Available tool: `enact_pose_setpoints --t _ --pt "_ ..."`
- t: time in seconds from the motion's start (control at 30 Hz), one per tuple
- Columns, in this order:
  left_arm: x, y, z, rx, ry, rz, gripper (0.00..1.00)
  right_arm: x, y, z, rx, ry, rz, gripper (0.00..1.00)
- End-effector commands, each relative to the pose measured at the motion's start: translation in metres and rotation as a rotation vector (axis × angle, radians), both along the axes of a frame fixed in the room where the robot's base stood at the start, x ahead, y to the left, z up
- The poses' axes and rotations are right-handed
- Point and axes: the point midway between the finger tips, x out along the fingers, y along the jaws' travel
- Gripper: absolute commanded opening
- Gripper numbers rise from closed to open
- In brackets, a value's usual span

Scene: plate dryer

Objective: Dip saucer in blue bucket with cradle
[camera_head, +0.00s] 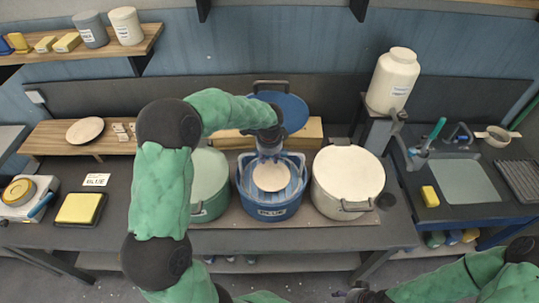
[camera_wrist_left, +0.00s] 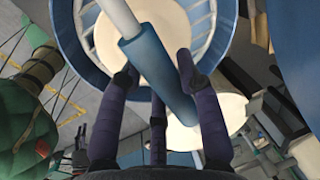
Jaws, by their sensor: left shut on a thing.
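The blue bucket (camera_head: 270,211) stands on the bench between a green pot and a cream pot, its lid off. The cream saucer (camera_head: 271,176) lies in the cradle at the bucket's mouth; it also shows in the left wrist view (camera_wrist_left: 108,42). The cradle's pale bars (camera_wrist_left: 203,22) show around the saucer. My left gripper (camera_head: 269,152) is over the back of the bucket, shut on the cradle's blue handle (camera_wrist_left: 150,62). How deep the saucer sits and any liquid level cannot be told. My right gripper (camera_head: 352,293) is at the bottom edge; its fingers are unclear.
The green pot (camera_head: 208,183) and cream pot (camera_head: 347,181) flank the bucket closely. A blue lid (camera_head: 289,108) stands behind it. A second plate (camera_head: 85,131) lies on a wooden board at left. A yellow sponge tray (camera_head: 80,208) and sink (camera_head: 465,180) are farther out.

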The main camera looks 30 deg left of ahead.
Motion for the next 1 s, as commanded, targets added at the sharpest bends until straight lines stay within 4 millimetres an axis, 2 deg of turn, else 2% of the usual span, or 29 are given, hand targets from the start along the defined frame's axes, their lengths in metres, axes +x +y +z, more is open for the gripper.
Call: enact_pose_setpoints --t 1.0 --pt "0.001 0.000 -0.059 0.000 -0.002 0.001 0.02 0.000 0.000 -0.042 0.000 0.000 0.000 0.49"
